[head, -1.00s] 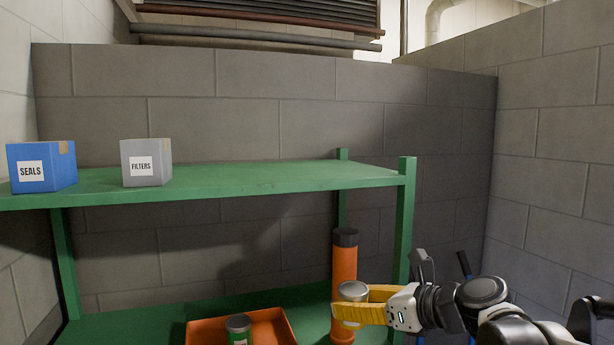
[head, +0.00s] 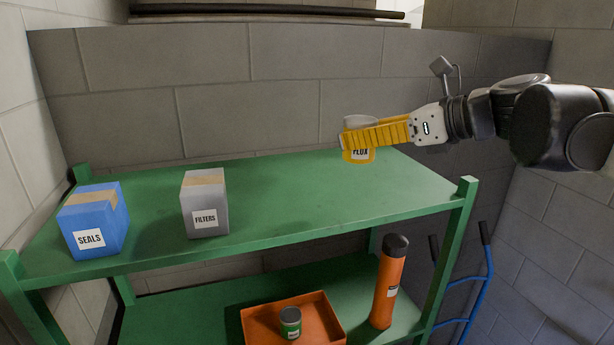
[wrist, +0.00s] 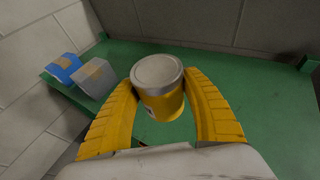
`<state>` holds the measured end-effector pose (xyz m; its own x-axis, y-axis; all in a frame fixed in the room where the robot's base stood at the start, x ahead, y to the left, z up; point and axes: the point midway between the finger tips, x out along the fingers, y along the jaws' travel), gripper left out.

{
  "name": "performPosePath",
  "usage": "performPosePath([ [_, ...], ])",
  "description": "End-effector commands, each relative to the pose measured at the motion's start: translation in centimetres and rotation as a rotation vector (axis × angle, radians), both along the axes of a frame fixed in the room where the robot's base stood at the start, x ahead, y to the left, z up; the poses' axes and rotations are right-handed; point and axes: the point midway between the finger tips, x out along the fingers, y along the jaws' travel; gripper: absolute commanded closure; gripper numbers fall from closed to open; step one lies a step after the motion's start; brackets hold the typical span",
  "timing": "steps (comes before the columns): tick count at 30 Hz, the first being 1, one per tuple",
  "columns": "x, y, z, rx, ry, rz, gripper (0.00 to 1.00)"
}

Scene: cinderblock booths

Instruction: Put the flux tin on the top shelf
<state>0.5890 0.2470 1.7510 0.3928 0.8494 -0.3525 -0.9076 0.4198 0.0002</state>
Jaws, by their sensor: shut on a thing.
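The flux tin (head: 359,155) is a yellow tin with a grey lid and a FLUX label. My gripper (head: 362,137) has its yellow fingers shut around it, and they hide part of its side in the head view. In the wrist view the tin (wrist: 160,92) stands upright between the two fingertips (wrist: 162,95). The green top shelf (head: 290,185) lies beneath it. The tin is over the back right part of that shelf; I cannot tell whether its base touches the surface.
A blue SEALS box (head: 93,220) and a grey FILTERS box (head: 205,205) stand on the top shelf's left half. The right half is clear. Below are an orange tray (head: 325,312) with a green tin (head: 290,322) and an orange cylinder (head: 389,285). A blue hand truck (head: 489,275) stands right.

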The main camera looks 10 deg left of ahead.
Motion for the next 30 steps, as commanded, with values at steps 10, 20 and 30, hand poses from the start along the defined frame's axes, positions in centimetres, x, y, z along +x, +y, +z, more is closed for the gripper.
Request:
performPosePath([
  [10,-1.2,6.0,-3.2,0.000,0.000,0.006,0.84],
  [20,-2.0,11.2,-6.6,0.001,0.000,0.001,0.84],
  [30,-2.0,11.4,-10.5,0.001,0.000,0.000,0.84],
])
